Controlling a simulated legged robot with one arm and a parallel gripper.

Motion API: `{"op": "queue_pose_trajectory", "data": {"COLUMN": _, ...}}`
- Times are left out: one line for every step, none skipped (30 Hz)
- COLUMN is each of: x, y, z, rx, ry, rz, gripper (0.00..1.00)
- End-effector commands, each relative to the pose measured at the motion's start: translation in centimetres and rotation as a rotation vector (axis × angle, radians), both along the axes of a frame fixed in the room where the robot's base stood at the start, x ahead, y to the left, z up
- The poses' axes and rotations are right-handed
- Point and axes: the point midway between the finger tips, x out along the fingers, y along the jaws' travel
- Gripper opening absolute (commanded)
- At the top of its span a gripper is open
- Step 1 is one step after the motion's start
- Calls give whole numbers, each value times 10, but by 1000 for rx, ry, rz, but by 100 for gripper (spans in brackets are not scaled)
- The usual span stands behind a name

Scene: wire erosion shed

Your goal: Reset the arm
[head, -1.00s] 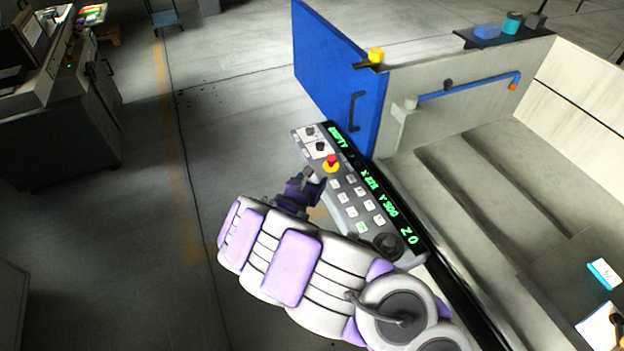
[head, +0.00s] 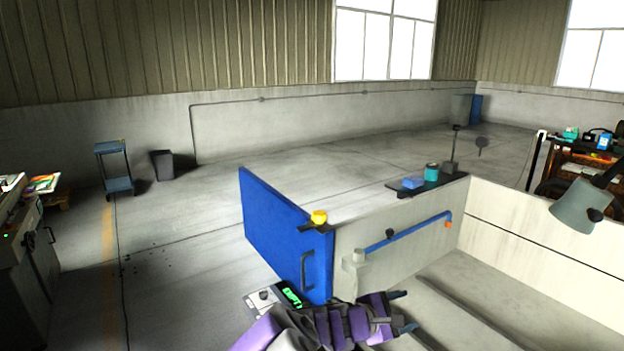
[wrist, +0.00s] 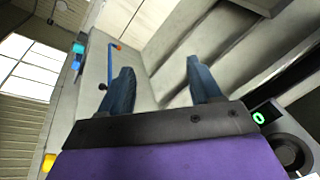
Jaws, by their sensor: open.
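My gripper (head: 402,311) is at the bottom of the head view, in front of the grey machine tank and to the right of the blue door (head: 285,235). Its two blue-grey fingers stand apart with nothing between them. The wrist view shows the open fingers (wrist: 160,88) too, with the tank wall and its ledges beyond them. My purple and grey arm covers most of the control panel (head: 262,299); only its upper corner with part of a green readout shows. In the wrist view a dark knob (wrist: 287,152) and a green digit of the panel show at the right.
A blue pipe (head: 400,236) runs along the tank wall. A yellow knob (head: 319,217) sits atop the door's edge. A small shelf (head: 440,184) holds blue and teal items. A lamp (head: 580,207) hangs at the right. Open floor lies left of the door.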

Motion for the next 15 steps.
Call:
{"op": "queue_pose_trajectory", "data": {"x": -21, "y": -21, "z": 11, "rx": 56, "ry": -40, "rz": -89, "gripper": 64}}
{"op": "queue_pose_trajectory", "data": {"x": -34, "y": -31, "z": 14, "rx": 89, "ry": -58, "rz": -140, "gripper": 64}}
{"op": "queue_pose_trajectory", "data": {"x": -52, "y": -43, "z": 18, "rx": 134, "ry": -84, "rz": -208, "gripper": 64}}
{"op": "queue_pose_trajectory", "data": {"x": -66, "y": -51, "z": 20, "rx": 167, "ry": -100, "rz": -258, "gripper": 64}}
{"op": "queue_pose_trajectory", "data": {"x": -80, "y": -59, "z": 22, "rx": 199, "ry": -117, "rz": -308, "gripper": 64}}
{"op": "queue_pose_trajectory", "data": {"x": -99, "y": -67, "z": 24, "rx": 247, "ry": -139, "rz": -374, "gripper": 64}}
{"op": "queue_pose_trajectory", "data": {"x": -112, "y": -71, "z": 24, "rx": 281, "ry": -154, "rz": -421, "gripper": 64}}
{"op": "queue_pose_trajectory", "data": {"x": -125, "y": -75, "z": 23, "rx": 317, "ry": -167, "rz": -466, "gripper": 64}}
{"op": "queue_pose_trajectory", "data": {"x": -144, "y": -79, "z": 23, "rx": 369, "ry": -186, "rz": -527, "gripper": 64}}
{"op": "queue_pose_trajectory", "data": {"x": -157, "y": -81, "z": 21, "rx": 404, "ry": -197, "rz": -573, "gripper": 64}}
{"op": "queue_pose_trajectory", "data": {"x": -171, "y": -82, "z": 19, "rx": 438, "ry": -206, "rz": -618, "gripper": 64}}
{"op": "queue_pose_trajectory", "data": {"x": -189, "y": -82, "z": 17, "rx": 489, "ry": -217, "rz": -678, "gripper": 64}}
{"op": "queue_pose_trajectory", "data": {"x": -202, "y": -81, "z": 15, "rx": 526, "ry": -225, "rz": -720, "gripper": 64}}
{"op": "queue_pose_trajectory", "data": {"x": -215, "y": -79, "z": 12, "rx": 563, "ry": -231, "rz": -762, "gripper": 64}}
{"op": "queue_pose_trajectory", "data": {"x": -230, "y": -74, "z": 10, "rx": 618, "ry": -240, "rz": -813, "gripper": 64}}
